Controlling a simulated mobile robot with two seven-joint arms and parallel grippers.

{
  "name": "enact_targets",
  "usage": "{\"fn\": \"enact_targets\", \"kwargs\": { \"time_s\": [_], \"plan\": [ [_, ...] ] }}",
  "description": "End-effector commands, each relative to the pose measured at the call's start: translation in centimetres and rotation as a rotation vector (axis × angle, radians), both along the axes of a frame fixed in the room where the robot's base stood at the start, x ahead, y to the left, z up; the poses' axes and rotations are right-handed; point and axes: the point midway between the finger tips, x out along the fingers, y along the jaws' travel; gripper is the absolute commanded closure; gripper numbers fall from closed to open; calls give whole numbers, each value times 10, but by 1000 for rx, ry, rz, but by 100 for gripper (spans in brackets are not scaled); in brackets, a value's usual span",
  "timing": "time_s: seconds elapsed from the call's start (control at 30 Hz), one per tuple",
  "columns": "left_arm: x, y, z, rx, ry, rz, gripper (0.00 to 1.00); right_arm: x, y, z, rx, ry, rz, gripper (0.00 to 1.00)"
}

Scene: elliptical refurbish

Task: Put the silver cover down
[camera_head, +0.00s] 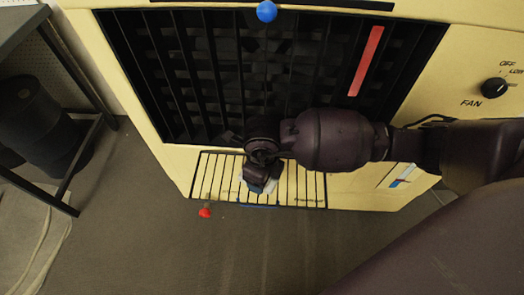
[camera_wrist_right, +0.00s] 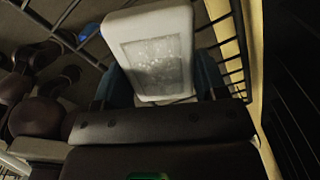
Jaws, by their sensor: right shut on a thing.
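The silver cover (camera_wrist_right: 155,55) shows in the right wrist view as a pale block with a grey, speckled panel on its face. It lies between the blue finger parts of my right gripper. In the head view only a small pale piece of the cover (camera_head: 271,184) shows beside the dark gripper. My right gripper (camera_head: 261,181) is shut on it, over the barred rack (camera_head: 308,187) at the foot of the yellow machine. I cannot tell whether the cover touches the bars. My left gripper is not in view.
The yellow machine (camera_head: 470,30) has a large black grille (camera_head: 225,60) and a fan knob (camera_head: 494,87) at right. A blue ball (camera_head: 267,11) and a red ball (camera_head: 204,212) show near it. A dark cylinder (camera_head: 35,125) stands at left by a metal frame.

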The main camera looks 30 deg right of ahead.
Motion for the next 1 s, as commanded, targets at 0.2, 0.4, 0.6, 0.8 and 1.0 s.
{"fn": "enact_targets", "kwargs": {
  "time_s": [0.2,0.4,0.6,0.8,1.0],
  "plan": [
    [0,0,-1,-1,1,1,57,0,0,-3,-1,1,0,20],
    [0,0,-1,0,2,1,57,0,0,-3,-1,1,0,9],
    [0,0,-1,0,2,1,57,0,0,-1,-1,1,0,9],
    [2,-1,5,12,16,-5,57,2,0,27,-1,-10,1,9],
    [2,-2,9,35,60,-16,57,3,0,69,-1,-14,0,9]
  ]
}}
